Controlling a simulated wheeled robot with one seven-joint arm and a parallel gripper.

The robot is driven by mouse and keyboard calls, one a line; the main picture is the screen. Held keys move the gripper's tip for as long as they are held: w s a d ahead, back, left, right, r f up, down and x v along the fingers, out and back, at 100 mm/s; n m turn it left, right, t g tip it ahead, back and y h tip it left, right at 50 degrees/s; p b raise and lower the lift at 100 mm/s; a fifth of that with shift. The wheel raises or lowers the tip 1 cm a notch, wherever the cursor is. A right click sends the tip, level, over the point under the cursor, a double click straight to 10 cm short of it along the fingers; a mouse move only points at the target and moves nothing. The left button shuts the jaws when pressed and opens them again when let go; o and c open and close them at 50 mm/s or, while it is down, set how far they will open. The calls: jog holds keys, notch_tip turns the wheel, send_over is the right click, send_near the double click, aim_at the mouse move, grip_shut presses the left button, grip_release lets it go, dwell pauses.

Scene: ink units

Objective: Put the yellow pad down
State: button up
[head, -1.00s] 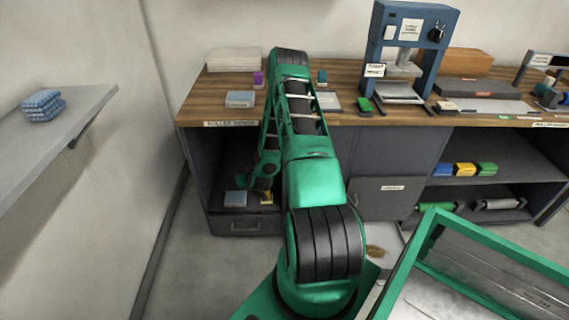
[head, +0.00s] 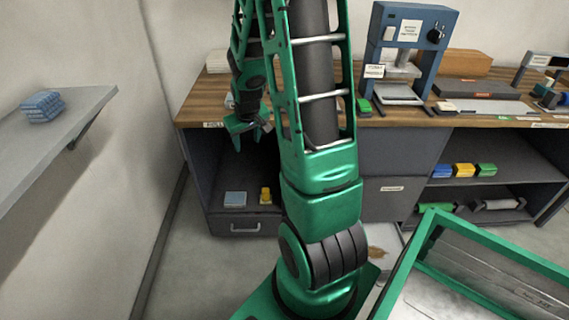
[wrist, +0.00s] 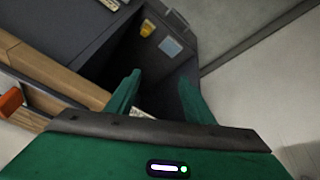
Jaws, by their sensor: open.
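The yellow pad (head: 265,195) sits on the floor of the open lower left compartment (head: 217,167) of the bench, right of a pale blue box. It also shows in the wrist view (wrist: 147,29), beyond my fingers and apart from them. My gripper (head: 250,132) is in front of the bench's left end, above the pad, near the compartment's upper edge. In the wrist view, its two green fingers (wrist: 159,95) are spread with nothing held between them. My arm hides part of the bench top.
The pale blue box (head: 235,199) lies close to the pad's left. A blue press (head: 412,50) stands on the bench. Blue, yellow and green blocks (head: 464,170) sit on the right shelf. A wall shelf (head: 75,115) juts out at left.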

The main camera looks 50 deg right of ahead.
jog(key=s+a+r+m+g+y, duration=0.1)
jog(key=s+a+r, duration=0.3)
jog(key=s, duration=0.5)
jog(key=s+a+r+m+g+y, duration=0.1)
jog(key=s+a+r, duration=0.3)
jog(key=s, duration=0.5)
jog(key=s+a+r+m+g, duration=0.1)
jog(key=s+a+r, duration=0.3)
jog(key=s, duration=0.4)
jog(key=shift+s+a+r+g+y, duration=0.25)
jog(key=shift+s+r+g+y, duration=0.15)
jog(key=shift+r, duration=0.15)
jog(key=shift+o, duration=0.6)
